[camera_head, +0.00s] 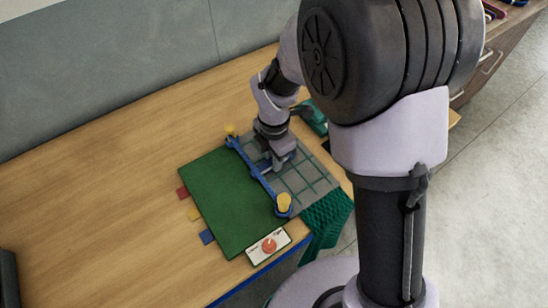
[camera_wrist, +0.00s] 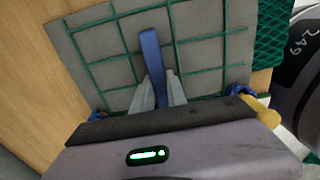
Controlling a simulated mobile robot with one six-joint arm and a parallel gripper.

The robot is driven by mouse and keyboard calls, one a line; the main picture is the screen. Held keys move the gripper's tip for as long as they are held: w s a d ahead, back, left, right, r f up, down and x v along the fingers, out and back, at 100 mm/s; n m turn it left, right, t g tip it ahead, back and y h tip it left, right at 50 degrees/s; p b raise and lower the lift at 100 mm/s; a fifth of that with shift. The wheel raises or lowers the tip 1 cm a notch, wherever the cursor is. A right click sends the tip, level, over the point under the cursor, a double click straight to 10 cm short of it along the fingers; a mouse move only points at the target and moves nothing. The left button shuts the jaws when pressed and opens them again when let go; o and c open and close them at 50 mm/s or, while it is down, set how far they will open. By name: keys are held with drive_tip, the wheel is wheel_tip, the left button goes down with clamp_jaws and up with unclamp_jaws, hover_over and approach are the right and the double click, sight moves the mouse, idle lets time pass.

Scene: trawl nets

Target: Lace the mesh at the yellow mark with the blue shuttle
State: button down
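The blue shuttle (camera_wrist: 150,48) shows in the wrist view as a flat blue strip between the fingers of my gripper (camera_wrist: 159,74), which is shut on it. The shuttle lies over the green mesh (camera_wrist: 210,37) on a grey board; I cannot tell whether it touches the mesh. In the head view my gripper (camera_head: 277,168) is over the board, just right of a blue bar (camera_head: 258,178) with yellow knobs at both ends, and the shuttle is mostly hidden. A yellow tab (camera_head: 193,214) sits between a red tab (camera_head: 183,192) and a blue tab (camera_head: 207,237) on the green panel's left edge.
The green panel (camera_head: 225,205) lies left of the bar. A white card with a red round piece (camera_head: 268,246) is at its front edge. Green netting (camera_head: 326,217) hangs over the table edge. A teal object (camera_head: 313,117) lies behind the board. The wooden table's left side is clear.

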drive_tip(key=shift+w+d+r+p, duration=0.15)
drive_tip(key=shift+w+d+p, duration=0.5)
drive_tip(key=shift+d, duration=0.45)
drive_tip(key=shift+w, duration=0.1)
drive_tip(key=shift+r, duration=0.1)
wheel_tip(320, 180, up, 8)
drive_tip(key=p, duration=0.7)
drive_tip(key=shift+r+p, duration=0.15)
drive_tip(key=shift+p, duration=0.15)
